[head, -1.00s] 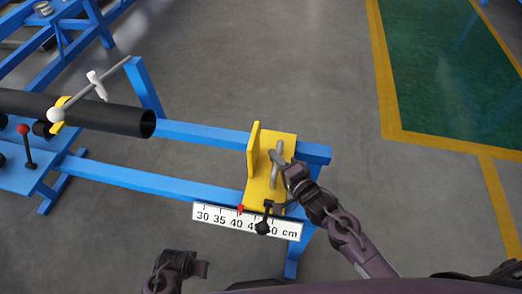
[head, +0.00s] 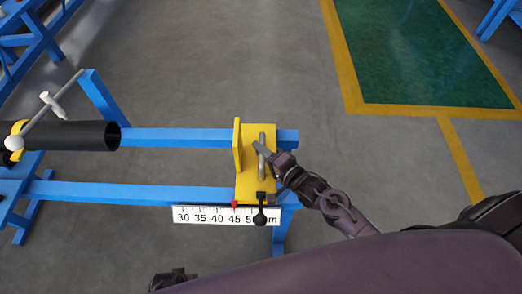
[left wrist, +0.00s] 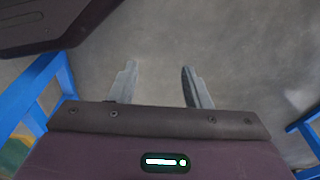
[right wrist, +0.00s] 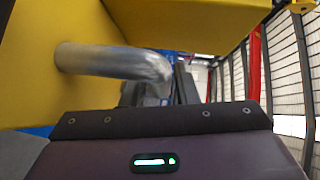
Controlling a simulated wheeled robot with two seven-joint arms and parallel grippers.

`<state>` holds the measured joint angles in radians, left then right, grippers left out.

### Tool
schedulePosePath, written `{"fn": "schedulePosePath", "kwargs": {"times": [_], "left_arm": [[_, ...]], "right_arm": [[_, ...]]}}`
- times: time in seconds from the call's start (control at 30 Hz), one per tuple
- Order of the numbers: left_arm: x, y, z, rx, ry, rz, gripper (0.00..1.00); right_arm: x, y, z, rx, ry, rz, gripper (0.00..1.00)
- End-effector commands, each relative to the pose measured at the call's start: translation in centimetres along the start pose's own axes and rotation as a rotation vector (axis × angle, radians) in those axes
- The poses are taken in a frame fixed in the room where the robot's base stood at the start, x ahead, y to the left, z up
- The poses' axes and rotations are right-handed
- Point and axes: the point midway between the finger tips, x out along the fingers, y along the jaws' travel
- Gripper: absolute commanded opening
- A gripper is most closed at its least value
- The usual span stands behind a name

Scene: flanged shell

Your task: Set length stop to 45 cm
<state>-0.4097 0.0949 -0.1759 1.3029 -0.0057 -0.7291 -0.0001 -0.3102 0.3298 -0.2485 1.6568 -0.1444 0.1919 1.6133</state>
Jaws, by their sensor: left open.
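The yellow length stop (head: 242,182) sits on the blue rails with its upright plate on the left. Its grey handle (head: 262,165) stands on top and shows large in the right wrist view (right wrist: 110,62). My right gripper (head: 262,149) is at the handle's far end, its fingers closed around it, partly hidden. The stop's red pointer (head: 235,204) is at about the 45 mark of the white cm scale (head: 205,215). A black lever with a round knob (head: 260,218) hangs over the scale near 50. My left gripper (left wrist: 158,86) is open and empty above the floor.
A black pipe (head: 75,136) lies left of the stop, its open end apart from the plate. A grey bar with a white ball (head: 14,143) crosses over the pipe. Blue rails (head: 180,138) run between them. The grey floor beyond is clear.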

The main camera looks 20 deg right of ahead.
Motion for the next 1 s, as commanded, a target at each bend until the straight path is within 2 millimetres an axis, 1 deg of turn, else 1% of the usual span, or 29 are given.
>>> {"fn": "schedulePosePath", "kwargs": {"times": [0.03,0.1,0.33,0.4,0.47,0.53,0.63,0.8,0.9,1.0], "left_arm": [[0.0,0.0,0.0,0.0,0.0,0.0,0.44],[0.0,0.0,0.0,0.001,0.0,0.0,0.44],[0.0,0.0,0.0,0.001,0.0,0.0,0.44],[-0.1,0.0,0.0,0.001,0.0,0.0,0.44],[-0.2,0.0,-0.1,0.0,0.004,0.0,0.44],[-0.1,0.0,0.0,0.0,0.009,-0.001,0.44],[0.8,-0.3,0.8,-0.006,0.006,-0.005,0.44],[1.2,-0.4,1.5,-0.007,0.006,-0.007,0.44],[1.3,-0.3,1.7,-0.006,0.004,-0.007,0.44],[1.3,-0.3,1.9,-0.005,0.003,-0.007,0.44]], "right_arm": [[0.0,0.0,0.0,0.0,0.0,0.0,0.34],[0.0,0.0,0.0,0.0,-0.001,0.0,0.4],[0.0,-0.1,0.1,0.0,-0.001,-0.001,0.4],[-0.3,0.0,0.1,0.0,-0.002,0.0,0.4],[-1.0,0.0,0.1,0.001,-0.002,0.002,0.4],[-2.0,0.0,0.1,0.001,-0.002,0.003,0.4],[-3.8,0.0,0.1,0.001,-0.002,0.003,0.4],[-6.5,0.0,0.0,0.0,-0.001,0.002,0.4],[-7.4,0.0,0.0,0.0,-0.001,0.002,0.4],[-7.8,0.0,0.0,0.0,-0.001,0.001,0.4]]}}
